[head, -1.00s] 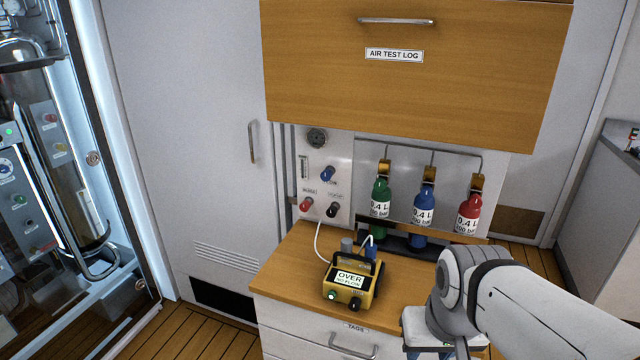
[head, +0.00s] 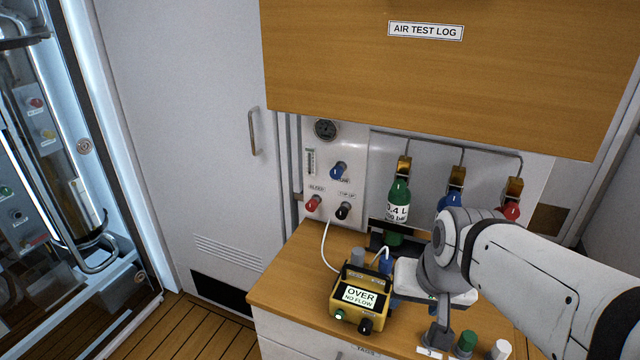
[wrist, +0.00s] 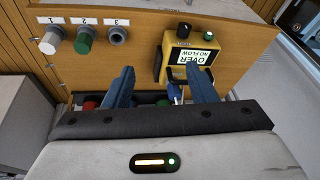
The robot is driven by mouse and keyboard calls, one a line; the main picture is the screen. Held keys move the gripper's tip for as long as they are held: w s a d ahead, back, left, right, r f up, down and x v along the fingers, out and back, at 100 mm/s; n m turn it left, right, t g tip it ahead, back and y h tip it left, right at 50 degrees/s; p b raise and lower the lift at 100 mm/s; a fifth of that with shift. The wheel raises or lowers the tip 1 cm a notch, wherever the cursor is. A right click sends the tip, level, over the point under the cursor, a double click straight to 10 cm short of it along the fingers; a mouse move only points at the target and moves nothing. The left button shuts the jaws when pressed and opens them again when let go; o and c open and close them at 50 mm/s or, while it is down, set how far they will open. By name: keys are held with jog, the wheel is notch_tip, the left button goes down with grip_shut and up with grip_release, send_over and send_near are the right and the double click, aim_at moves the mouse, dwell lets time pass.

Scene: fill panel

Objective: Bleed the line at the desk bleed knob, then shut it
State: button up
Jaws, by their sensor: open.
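The bleed knob (head: 313,203) is a red knob on the white panel (head: 352,160), under a small label reading BLEED, at the lower left of that panel. It does not show in the wrist view. My gripper (wrist: 160,88) is open, with two blue fingers apart and nothing held between them. In the head view it is over the desk, right of the yellow meter, well to the right of and below the bleed knob. The yellow meter (head: 360,298) reads OVER, NO FLOW. It also shows in the wrist view (wrist: 188,62), beyond the fingers.
A blue knob (head: 338,170), a black knob (head: 343,210) and a round gauge (head: 325,129) share the panel. A white hose (head: 324,245) runs down to the desk (head: 290,280). Green (head: 398,200), blue and red bottles hang right, partly behind my arm. A wooden cabinet (head: 440,75) overhangs.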

jog(key=w+a+f+m+t+y+b, duration=0.1)
jog(key=w+a+m+t+b, duration=0.2)
jog(key=w+a+m+b, duration=0.45)
jog(key=w+a+f+m+t+y+b, duration=0.1)
jog(key=w+a+m+t+b, duration=0.35)
jog(key=w, duration=0.55)
jog(key=w+a+f+m+t+y+b, duration=0.1)
jog(key=w+a+m+t+b, duration=0.2)
jog(key=w+a+m+b, duration=0.45)
jog(key=w+a+f+m+t+h+b, duration=0.2)
jog(key=w+f+m+t+h+b, duration=0.25)
jog(key=w+m, duration=0.5)
jog(key=m+g+h+b, duration=0.1)
jog(key=m+h+b, duration=0.4)
jog(key=m, duration=0.6)
send_near(310, 207)
jog(key=shift+w+d+r+y+b, duration=0.2)
jog(key=shift+w+r+y+b, duration=0.15)
jog(key=shift+w, duration=0.2)
jog(key=shift+w+f+m, duration=0.1)
jog(key=shift+m, duration=0.3)
jog(key=shift+g, duration=0.3)
jog(key=x, duration=0.7)
jog(key=shift+w+d+b, duration=0.2)
jog(key=shift+b, duration=0.15)
jog(key=shift+c, duration=0.5)
